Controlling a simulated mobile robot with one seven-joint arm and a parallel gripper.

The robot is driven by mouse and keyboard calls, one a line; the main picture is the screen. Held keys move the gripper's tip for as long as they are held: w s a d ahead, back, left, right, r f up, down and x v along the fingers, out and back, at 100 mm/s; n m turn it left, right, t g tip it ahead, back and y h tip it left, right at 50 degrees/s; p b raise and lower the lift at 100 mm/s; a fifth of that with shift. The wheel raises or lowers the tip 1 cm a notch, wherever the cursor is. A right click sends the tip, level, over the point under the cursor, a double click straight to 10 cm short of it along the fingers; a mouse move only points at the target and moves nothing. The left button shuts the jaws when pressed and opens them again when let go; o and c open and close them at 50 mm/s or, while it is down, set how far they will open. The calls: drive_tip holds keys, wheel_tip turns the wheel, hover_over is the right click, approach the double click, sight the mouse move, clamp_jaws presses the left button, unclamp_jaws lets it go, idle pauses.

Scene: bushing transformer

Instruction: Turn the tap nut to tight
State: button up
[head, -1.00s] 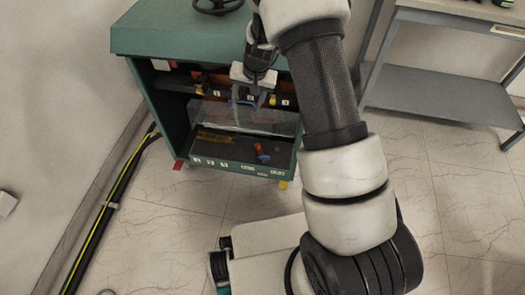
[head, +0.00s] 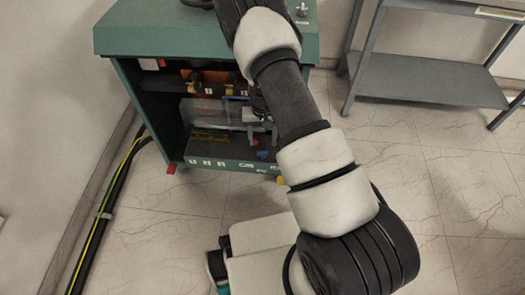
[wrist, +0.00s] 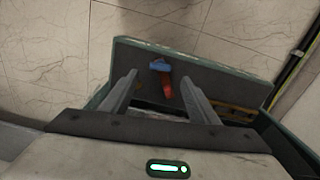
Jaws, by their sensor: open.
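A small red and blue piece (head: 262,154) sits low at the front of the green cabinet, near its lower front panel. It also shows in the wrist view, with a red shaft (wrist: 165,88) and a blue end. I take it for the tap nut, but cannot be sure. My gripper (wrist: 159,77) is open, its two grey fingers apart on either side of the piece in the picture. Whether they are level with it in depth I cannot tell. In the head view my gripper (head: 246,115) is at the cabinet's open front, partly hidden by my arm.
The green cabinet (head: 150,30) has an open front with a row of numbered bushings (head: 194,78) above a clear panel. A grey shelf table (head: 430,85) stands at the right. Black and yellow cables (head: 100,215) run along the left wall. The tiled floor in front is partly free.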

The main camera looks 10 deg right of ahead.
sight(263, 152)
wheel_tip(263, 152, down, 7)
drive_tip(key=shift+b, duration=0.65)
drive_tip(key=c, duration=1.1)
drive_tip(key=shift+o, duration=0.3)
drive_tip(key=shift+m, duration=0.6)
drive_tip(key=o, duration=1)
drive_tip(key=shift+o, duration=0.2)
